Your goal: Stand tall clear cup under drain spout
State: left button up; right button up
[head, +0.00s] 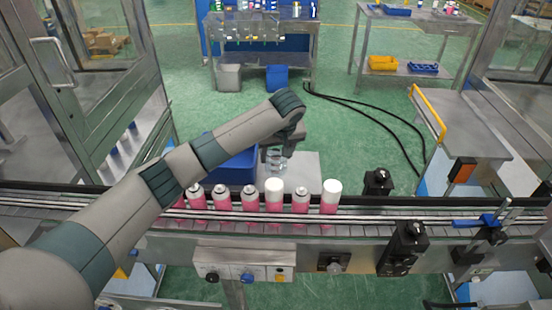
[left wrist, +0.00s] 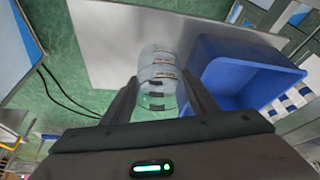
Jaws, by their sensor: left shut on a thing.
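The tall clear cup (head: 277,161) is in my left gripper (head: 276,150), beyond the conveyor and over a grey surface. In the left wrist view the cup (left wrist: 158,72) is see-through, with ring-like bands and small dark and orange marks. The fingers of my left gripper (left wrist: 160,92) lie on either side of it, shut on it. I cannot tell whether the cup's base touches the surface. I cannot make out a drain spout in either view. My right gripper is not in view.
A blue bin (left wrist: 225,92) stands close beside the cup on the grey surface (left wrist: 105,35). Several pink cans (head: 274,197) stand on the conveyor (head: 400,213) in front. The grey surface (head: 307,168) is bare right of the cup. Black cables (head: 385,110) lie on the green floor.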

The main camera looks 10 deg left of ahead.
pick_arm(q)
jog(key=shift+f+p, duration=0.4)
jog(key=shift+f, duration=0.85)
jog(key=shift+f, duration=0.1)
jog(key=o, duration=1)
jog(key=b+v, duration=0.3)
jog(key=v, duration=0.9)
